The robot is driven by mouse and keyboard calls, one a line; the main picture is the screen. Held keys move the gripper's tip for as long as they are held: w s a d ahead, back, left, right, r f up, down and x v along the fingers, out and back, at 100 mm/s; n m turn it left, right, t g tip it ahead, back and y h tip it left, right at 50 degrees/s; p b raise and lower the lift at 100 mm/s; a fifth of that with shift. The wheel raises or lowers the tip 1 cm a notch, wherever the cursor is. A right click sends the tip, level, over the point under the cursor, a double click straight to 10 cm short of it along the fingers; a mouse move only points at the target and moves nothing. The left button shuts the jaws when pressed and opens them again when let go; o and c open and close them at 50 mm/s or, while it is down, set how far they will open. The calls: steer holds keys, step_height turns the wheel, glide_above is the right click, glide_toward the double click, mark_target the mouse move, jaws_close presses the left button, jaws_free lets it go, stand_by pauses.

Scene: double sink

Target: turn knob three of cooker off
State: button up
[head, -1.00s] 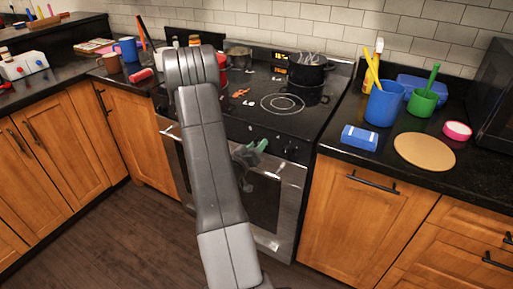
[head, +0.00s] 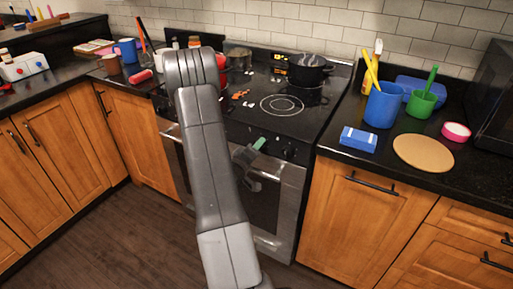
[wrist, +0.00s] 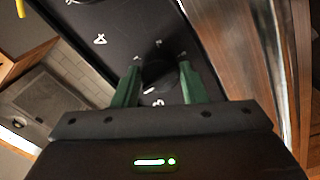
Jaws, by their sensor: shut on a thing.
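The cooker (head: 262,112) stands in the middle of the head view, with a row of dark knobs along its front edge. My gripper (head: 258,144) is at that front edge, its green fingertips against the panel. In the wrist view, the green fingers of my gripper (wrist: 158,84) are shut on a black round knob (wrist: 158,72), one finger on each side. A white "3" is printed beside this knob, and a "4" stands farther along the panel. My arm and gripper hide the held knob in the head view.
A black pot (head: 309,70) steams on the back right burner. The floor before the cooker is free.

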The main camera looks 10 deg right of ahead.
steer(key=o, duration=1)
steer(key=shift+c, duration=0.2)
steer(key=shift+a, duration=0.1)
steer(key=b+v, duration=0.1)
steer(key=v, duration=1.2)
steer(key=shift+s+a+b, duration=0.15)
steer(key=shift+s+b, duration=0.15)
steer(key=shift+s, duration=0.05)
steer(key=shift+w, duration=0.1)
steer(key=p+x, duration=0.1)
steer(key=x, duration=1.2)
steer(key=shift+w+d, duration=0.2)
steer(key=shift+w, duration=0.1)
